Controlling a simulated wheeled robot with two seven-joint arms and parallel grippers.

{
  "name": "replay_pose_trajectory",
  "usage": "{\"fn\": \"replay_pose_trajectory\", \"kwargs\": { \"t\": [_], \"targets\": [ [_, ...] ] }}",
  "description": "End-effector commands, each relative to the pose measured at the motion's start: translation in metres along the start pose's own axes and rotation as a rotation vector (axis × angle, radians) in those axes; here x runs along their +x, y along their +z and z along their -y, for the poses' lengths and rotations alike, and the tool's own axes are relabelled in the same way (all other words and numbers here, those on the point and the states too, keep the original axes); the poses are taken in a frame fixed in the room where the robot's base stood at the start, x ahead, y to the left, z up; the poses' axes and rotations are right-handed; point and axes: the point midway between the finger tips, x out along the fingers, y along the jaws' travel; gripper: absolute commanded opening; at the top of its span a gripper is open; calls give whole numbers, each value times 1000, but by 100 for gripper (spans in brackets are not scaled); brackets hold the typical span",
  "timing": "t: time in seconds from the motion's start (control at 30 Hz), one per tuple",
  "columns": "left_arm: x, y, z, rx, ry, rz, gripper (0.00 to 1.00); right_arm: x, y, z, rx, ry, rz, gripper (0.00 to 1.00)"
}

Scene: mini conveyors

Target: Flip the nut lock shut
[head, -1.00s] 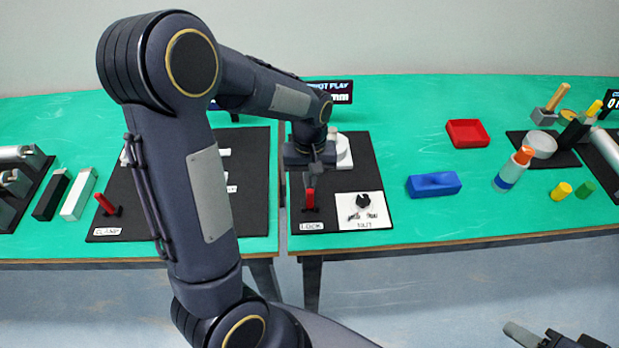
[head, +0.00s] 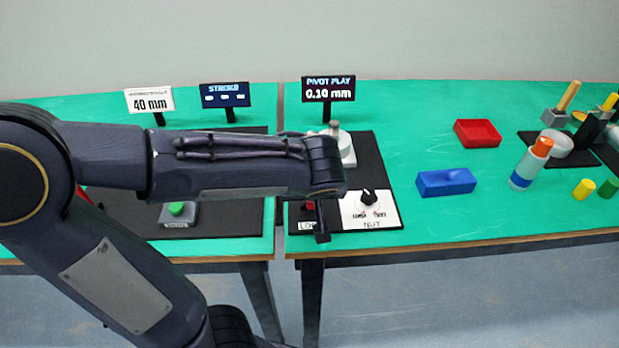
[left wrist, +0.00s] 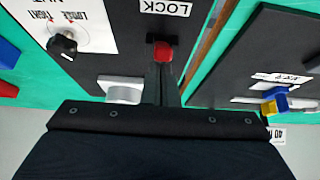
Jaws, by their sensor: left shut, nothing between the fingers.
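The red lock lever (head: 309,205) is at the front left of the black nut panel (head: 376,158), by the partly covered LOCK label (head: 307,225). My left arm hides most of it in the head view. In the left wrist view the red lever (left wrist: 163,51) is right at the fingertips, near the LOCK label (left wrist: 164,8). I cannot tell whether they touch, or how the lever is tilted. My right gripper is out of view.
A black nut knob (head: 368,197) on a white plate stands right of the lever. A pivot play display (head: 328,89) reads 0.10 mm behind. A blue block (head: 446,183) and red tray (head: 477,133) lie further right. The table's front edge is close.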

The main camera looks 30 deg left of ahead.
Motion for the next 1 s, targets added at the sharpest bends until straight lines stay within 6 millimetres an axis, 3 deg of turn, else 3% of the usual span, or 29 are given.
{"fn": "replay_pose_trajectory", "kwargs": {
  "t": [0.83,1.0],
  "targets": [
    [12,-11,0,-1,0,3,0,8,4,-3,0,0,1,44],
    [6,-25,0,-2,0,3,0,2,1,-1,0,0,1,44]
  ]
}}
